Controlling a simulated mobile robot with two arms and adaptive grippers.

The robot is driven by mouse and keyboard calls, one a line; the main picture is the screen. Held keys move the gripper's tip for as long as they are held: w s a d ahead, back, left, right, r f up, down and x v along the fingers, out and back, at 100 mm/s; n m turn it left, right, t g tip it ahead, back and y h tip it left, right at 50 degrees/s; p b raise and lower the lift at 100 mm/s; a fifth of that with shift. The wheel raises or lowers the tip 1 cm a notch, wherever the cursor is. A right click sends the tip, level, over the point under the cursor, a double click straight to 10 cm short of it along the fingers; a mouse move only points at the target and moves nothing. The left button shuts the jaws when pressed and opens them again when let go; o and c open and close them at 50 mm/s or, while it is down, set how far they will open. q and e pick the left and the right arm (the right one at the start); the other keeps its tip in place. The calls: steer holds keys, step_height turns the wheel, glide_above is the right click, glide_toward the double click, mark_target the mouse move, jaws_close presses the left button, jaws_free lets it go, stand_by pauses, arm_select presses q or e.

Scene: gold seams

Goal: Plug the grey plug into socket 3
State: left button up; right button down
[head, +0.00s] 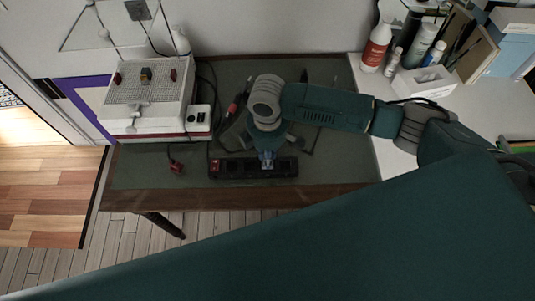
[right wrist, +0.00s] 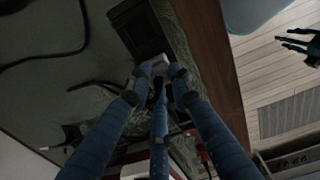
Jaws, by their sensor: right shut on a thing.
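A black power strip (head: 230,170) lies along the front of the table, with a red switch at its left end. Part of it shows in the right wrist view (right wrist: 136,28). My right gripper (head: 267,160) is over the strip, right of its middle. In the right wrist view its blue fingers (right wrist: 157,76) are shut on the light grey plug (right wrist: 155,66), beside the strip. The fingers hide the plug's prongs and the socket below, so I cannot tell whether it is in. My left gripper (right wrist: 297,45) is dark, its fingers spread and empty over the floor.
A red plug (head: 177,168) on a cord lies left of the strip. A pegboard box (head: 150,95) and a white unit (head: 198,119) stand at the back left. Black cables and tools lie behind the strip. Bottles (head: 376,48) stand on the white counter.

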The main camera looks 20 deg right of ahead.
steer(key=shift+r, duration=0.1)
stand_by(0.6)
steer(key=shift+p, duration=0.5)
stand_by(0.5)
steer(key=shift+p, duration=0.45)
steer(key=shift+f, duration=0.65)
steer(key=c, duration=1.5)
jaws_free()
step_height(320, 180, up, 12)
